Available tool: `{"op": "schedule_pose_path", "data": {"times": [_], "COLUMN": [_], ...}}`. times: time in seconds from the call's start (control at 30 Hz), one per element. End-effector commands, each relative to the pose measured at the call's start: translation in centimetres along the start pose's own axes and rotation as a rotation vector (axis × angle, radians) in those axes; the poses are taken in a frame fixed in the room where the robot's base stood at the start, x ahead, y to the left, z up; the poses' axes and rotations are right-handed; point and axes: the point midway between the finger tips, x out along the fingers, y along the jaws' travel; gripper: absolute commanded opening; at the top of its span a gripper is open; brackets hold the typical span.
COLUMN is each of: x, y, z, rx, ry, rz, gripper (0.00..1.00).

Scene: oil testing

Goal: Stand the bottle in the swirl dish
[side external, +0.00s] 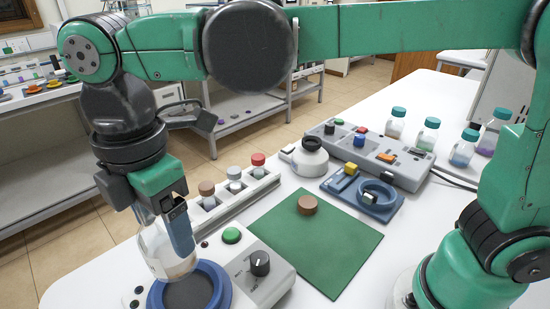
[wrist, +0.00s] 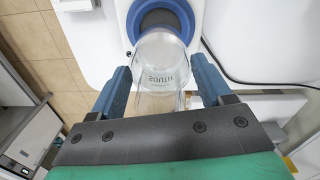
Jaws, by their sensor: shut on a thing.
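A clear glass bottle (side external: 158,250) with a little pale liquid at its bottom is held between the fingers of my gripper (side external: 168,222). In the wrist view the bottle (wrist: 160,62) shows between the two blue fingers of the gripper (wrist: 160,80), with lettering on its side. The swirl dish (side external: 222,290) is a blue ring with a dark middle on a white machine. It also shows at the top of the wrist view (wrist: 133,22). The bottle's base overlaps the dish's far left rim in the side view. Whether it touches the dish is unclear.
The machine has a green button (side external: 231,235) and a black knob (side external: 260,262). A rack (side external: 235,198) with capped vials stands behind it. A brown cap (side external: 308,204) lies on a green mat (side external: 325,250). A blue fixture (side external: 376,196) and grey console (side external: 400,165) stand farther right.

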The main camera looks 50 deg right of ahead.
Motion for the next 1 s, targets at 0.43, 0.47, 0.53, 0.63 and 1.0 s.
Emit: {"op": "schedule_pose_path", "data": {"times": [0.43, 0.47, 0.53, 0.63, 1.0], "x": [5.6, 6.0, 6.8, 7.3, 7.6], "y": [0.0, 0.0, 0.0, -0.1, -0.1], "z": [0.0, 0.0, 0.0, 0.0, 0.0], "rx": [0.000, 0.000, 0.000, 0.000, 0.000], "ry": [0.000, 0.000, 0.000, 0.000, 0.000], "rz": [0.000, 0.000, 0.000, 0.000, 0.000], "gripper": [0.09, 0.09, 0.09, 0.09, 0.75]}}
